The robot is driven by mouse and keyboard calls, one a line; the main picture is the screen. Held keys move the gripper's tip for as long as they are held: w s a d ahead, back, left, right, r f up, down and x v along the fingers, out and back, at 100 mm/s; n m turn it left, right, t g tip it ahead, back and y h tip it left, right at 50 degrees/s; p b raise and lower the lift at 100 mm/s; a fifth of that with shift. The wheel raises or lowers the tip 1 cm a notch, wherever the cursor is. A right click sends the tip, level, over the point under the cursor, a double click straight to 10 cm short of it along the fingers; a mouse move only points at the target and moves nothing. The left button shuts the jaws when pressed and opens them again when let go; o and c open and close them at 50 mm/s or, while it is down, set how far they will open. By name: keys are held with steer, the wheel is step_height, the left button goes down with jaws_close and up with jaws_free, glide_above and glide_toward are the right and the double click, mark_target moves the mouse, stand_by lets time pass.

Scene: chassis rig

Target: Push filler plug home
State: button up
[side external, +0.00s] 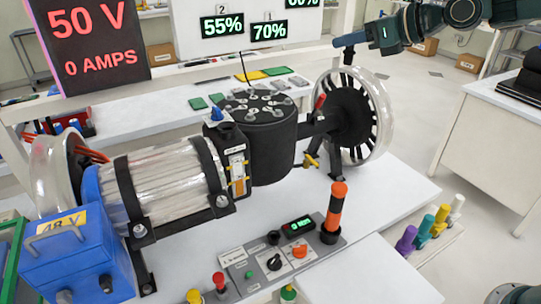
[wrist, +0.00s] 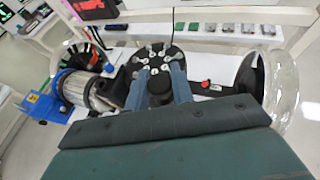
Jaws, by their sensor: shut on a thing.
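My gripper (side external: 350,42) is high at the upper right in the side external view, above the clear-rimmed wheel. Its blue-grey fingers (wrist: 158,84) are shut on a short black cylindrical piece, probably the filler plug (wrist: 160,88), which also shows below the fingers in the side external view (side external: 348,57). The held piece is clear of the chassis. The black round drum (side external: 258,135) with several studs on top stands mid-chassis and also shows beyond the fingers in the wrist view (wrist: 157,53). I cannot tell which opening is the filler hole.
The clear-rimmed wheel (side external: 378,120) stands at the chassis's right end. A blue battery box (side external: 75,255) is at the left. A control panel with an orange-black post (side external: 336,207) is in front. A display (side external: 75,35) stands behind. The right front table is clear.

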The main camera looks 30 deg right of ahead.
steer(key=w+a+n+g+y, duration=0.2)
steer(key=a+n+g+y, duration=0.15)
steer(key=a, duration=0.95)
steer(key=w+a+n+g+y, duration=0.3)
steer(key=a+n, duration=0.2)
steer(key=a, duration=0.8)
steer(key=shift+m, duration=0.25)
steer(key=shift+d+f, duration=0.2)
steer(key=shift+f, duration=2.45)
steer(key=shift+f, duration=0.15)
steer(key=shift+f, duration=2.05)
steer(key=shift+f, duration=1.6)
steer(key=o, duration=1)
steer(key=shift+c, duration=0.2)
steer(key=shift+o, duration=0.4)
steer(key=shift+d+r, duration=0.15)
